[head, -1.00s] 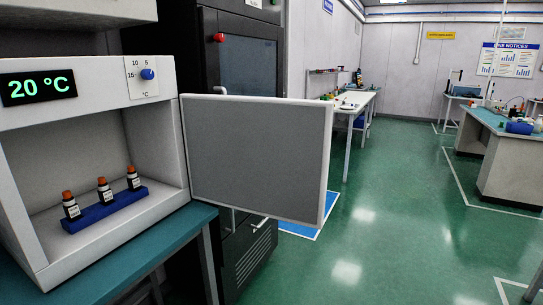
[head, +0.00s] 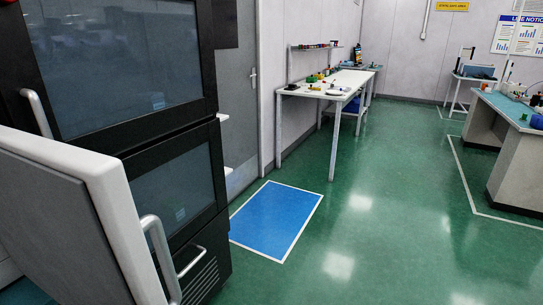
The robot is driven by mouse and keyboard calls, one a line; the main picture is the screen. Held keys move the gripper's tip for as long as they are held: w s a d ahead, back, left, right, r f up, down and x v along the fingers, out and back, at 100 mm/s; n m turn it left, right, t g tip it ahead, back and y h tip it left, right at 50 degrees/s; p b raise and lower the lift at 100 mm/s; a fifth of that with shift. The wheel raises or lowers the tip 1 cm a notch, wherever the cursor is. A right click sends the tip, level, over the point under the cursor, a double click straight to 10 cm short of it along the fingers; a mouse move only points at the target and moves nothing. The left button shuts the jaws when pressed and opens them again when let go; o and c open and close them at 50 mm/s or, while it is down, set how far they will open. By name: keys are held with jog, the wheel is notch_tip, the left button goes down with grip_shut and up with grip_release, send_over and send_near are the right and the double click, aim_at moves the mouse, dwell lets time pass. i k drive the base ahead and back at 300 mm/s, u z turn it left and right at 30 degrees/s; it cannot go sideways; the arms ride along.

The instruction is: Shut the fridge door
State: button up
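The fridge door (head: 62,205) stands open at the left edge of the head view. I see its grey inner panel, its thick white edge and a curved metal handle (head: 160,255) on its far side. The fridge body is out of view. My gripper is not in view.
A tall black cabinet (head: 125,80) with glass doors stands just behind the fridge door. A blue floor mat (head: 277,220) lies to its right. The green floor (head: 375,215) between is clear.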

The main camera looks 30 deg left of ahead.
aim_at(70, 223)
jog(key=i, duration=2.45)
jog(key=u, duration=4.05)
jog(key=k, duration=0.3)
jog(key=z, duration=0.3)
jog(key=i, duration=0.4)
jog(key=u, duration=0.05)
